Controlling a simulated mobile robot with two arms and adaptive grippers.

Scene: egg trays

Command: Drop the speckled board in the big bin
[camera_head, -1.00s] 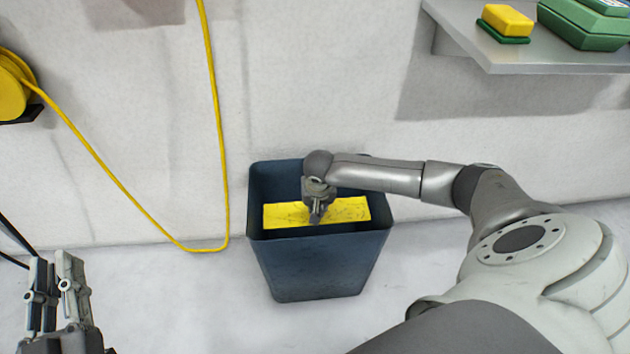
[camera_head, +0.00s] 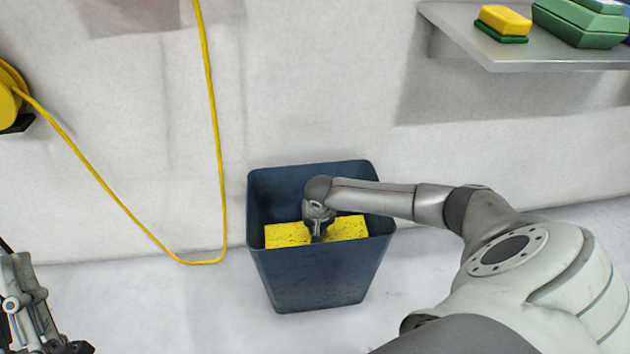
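The speckled board (camera_head: 345,229) is yellow with dark specks and shows inside the mouth of the big bin (camera_head: 318,283), a dark blue open-topped bin. It spans much of the bin's width, with its lower edge near the front rim. My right gripper (camera_head: 318,232) points down into the bin and covers the middle of the board. Whether its fingers grip the board or only overlap it cannot be seen. My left gripper (camera_head: 28,305) is at the lower left edge, partly cut off and away from the bin; its opening is unclear.
The bin stands on the pale floor against a white wall. A yellow hose (camera_head: 218,150) hangs left of it from a yellow reel (camera_head: 10,95). A grey shelf (camera_head: 500,52) at the upper right holds a yellow-and-green block (camera_head: 505,20) and green boxes (camera_head: 580,22).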

